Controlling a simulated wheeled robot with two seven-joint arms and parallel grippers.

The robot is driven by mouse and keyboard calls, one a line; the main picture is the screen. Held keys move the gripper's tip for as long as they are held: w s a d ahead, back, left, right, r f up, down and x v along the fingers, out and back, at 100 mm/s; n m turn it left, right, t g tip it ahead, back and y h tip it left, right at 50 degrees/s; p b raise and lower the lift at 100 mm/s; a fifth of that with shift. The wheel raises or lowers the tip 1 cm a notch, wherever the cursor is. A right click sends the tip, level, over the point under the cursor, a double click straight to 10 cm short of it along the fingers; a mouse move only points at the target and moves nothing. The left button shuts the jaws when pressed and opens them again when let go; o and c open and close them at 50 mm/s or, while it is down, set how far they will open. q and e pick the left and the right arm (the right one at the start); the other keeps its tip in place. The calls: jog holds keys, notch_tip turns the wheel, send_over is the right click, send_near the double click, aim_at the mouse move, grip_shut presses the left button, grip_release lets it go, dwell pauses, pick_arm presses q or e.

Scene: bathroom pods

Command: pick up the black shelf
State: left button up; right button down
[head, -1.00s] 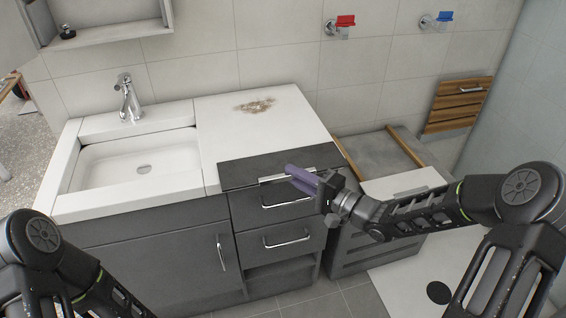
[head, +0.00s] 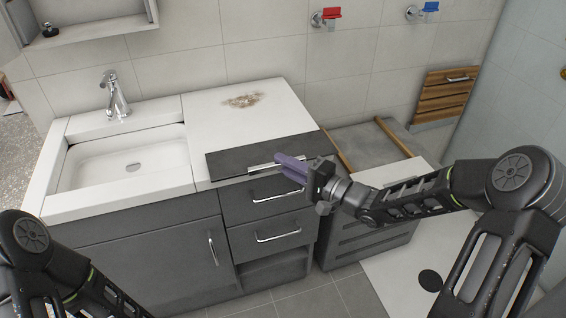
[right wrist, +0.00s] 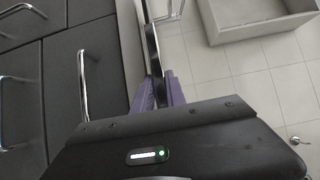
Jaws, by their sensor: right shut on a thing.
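The black shelf is a dark flat panel (head: 228,164) with a silver bar handle. In the head view it is raised in front of the white countertop's front edge, above the drawers. My right gripper (head: 284,163), with purple fingers, is shut on it near the handle. In the right wrist view the panel shows edge-on as a thin black strip (right wrist: 152,45) between the purple fingers (right wrist: 158,92). My left arm shows at the lower left of the head view; its gripper is out of view.
The grey cabinet (head: 155,245) with drawers and bar handles stands just below the panel. The white sink (head: 125,165) is to the left. A grey unit (head: 368,243) stands to the right, and a wooden slatted panel (head: 445,95) hangs on the wall.

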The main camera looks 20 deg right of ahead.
pick_arm(q)
jog(key=shift+r+p, duration=0.65)
jog(key=shift+r, duration=0.05)
pick_arm(e)
notch_tip(320, 180, up, 9)
jog(key=shift+f, duration=0.15)
